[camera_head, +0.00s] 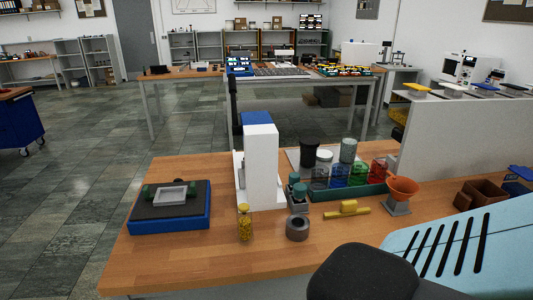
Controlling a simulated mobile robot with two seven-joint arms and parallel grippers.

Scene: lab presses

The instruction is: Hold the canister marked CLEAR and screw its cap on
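A dark green rack (349,192) on the wooden bench holds a row of see-through canisters. From the left, they are a colourless or greyish one (320,180), a blue one (340,176), a green one (358,174) and a red one (378,171). The lettering is too small to read, so I cannot tell which is marked CLEAR. Behind them stand a black cylinder (310,153), a white-topped one (324,156) and a grey-green one (348,150); I cannot tell whether any is a loose cap. Neither of my grippers is in view.
A white press-like tower (262,165) stands left of the rack. A blue-based black pad (172,215), yellow-filled bottle (245,226), grey ring (297,228), yellow tool (348,210) and orange funnel (403,188) lie around. A grey partition (455,135) bounds the right. The front-left bench is clear.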

